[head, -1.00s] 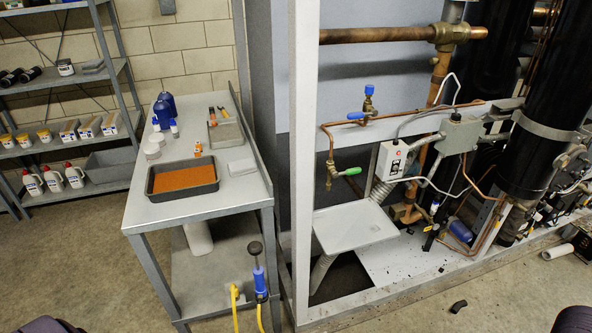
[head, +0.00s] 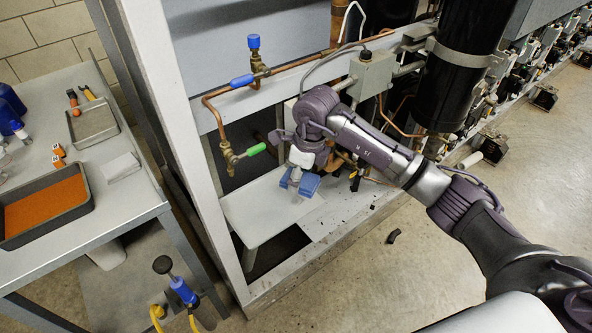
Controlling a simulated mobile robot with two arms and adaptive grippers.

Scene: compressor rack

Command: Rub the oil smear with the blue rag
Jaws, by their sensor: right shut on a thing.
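My right gripper (head: 299,176) reaches in from the right, over the right part of a pale flat tray (head: 262,208) low in the rack. It is shut on a blue thing, taken to be the blue rag (head: 309,186), which shows on both sides of the fingertips. I cannot tell whether the rag touches the tray or hangs just above it. I cannot make out the oil smear; the gripper and arm cover part of the tray and the area behind. My left gripper is not in view.
A white rack post (head: 186,130) stands left of the tray. A copper pipe with a green-handled valve (head: 251,151) hangs just above it. A grey box (head: 371,76) is behind my arm. A bench with a brown-filled pan (head: 84,208) is at left. Open floor lies in front.

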